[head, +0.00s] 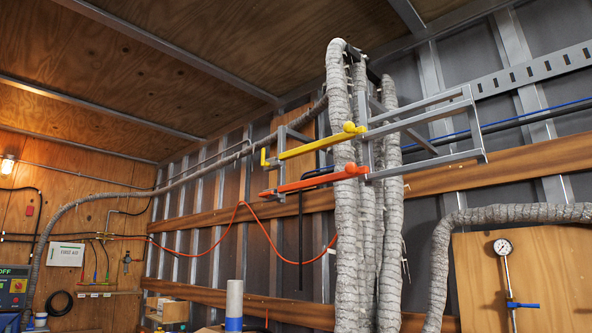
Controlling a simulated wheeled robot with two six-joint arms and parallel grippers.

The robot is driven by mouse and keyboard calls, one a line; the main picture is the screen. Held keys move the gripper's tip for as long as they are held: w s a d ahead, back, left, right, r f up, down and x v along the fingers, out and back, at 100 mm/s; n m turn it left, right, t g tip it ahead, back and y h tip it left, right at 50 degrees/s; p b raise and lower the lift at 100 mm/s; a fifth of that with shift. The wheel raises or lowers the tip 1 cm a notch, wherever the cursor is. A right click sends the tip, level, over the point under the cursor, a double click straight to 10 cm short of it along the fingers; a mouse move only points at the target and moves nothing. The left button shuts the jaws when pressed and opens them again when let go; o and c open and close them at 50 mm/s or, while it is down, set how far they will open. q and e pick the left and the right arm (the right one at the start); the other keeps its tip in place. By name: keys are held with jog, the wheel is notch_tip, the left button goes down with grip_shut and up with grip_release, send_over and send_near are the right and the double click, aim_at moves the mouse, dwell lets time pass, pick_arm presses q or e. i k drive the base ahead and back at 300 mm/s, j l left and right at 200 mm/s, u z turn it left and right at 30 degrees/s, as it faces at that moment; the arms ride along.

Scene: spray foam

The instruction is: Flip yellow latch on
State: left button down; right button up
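The yellow latch (312,146) is a long bar high on the wall, on a grey metal frame (425,115). A rounded yellow knob is at its right end and a short upturned tip at its left end. It lies nearly level, sloping slightly up to the right. A similar orange-red latch (312,183) lies just below it, also nearly level. Neither of my grippers is in this view, so their distance from the latch and their opening do not show.
Thick wrapped hoses (345,230) hang in front of the frame near the latches' right ends. A grey and blue cylinder (234,302) stands at the bottom. A pressure gauge (502,246) with a blue valve is at right. A control box (14,286) is at far left.

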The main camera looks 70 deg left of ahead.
aim_at(264, 164)
jog(key=u, duration=2.6)
jog(key=i+j+z, duration=0.25)
jog(key=i+j, duration=0.2)
jog(key=j, duration=0.3)
jog(key=i+j+z, duration=0.15)
jog(key=j, duration=0.25)
jog(key=i+j+z, duration=0.15)
jog(key=j, duration=0.3)
jog(key=i+j+z, duration=0.1)
jog(key=j, duration=0.35)
jog(key=i+j+z, duration=0.15)
jog(key=j, duration=0.3)
jog(key=i+j+z, duration=0.15)
jog(key=j, duration=0.35)
jog(key=i+j+z, duration=0.1)
jog(key=j, duration=0.35)
jog(key=i, duration=0.05)
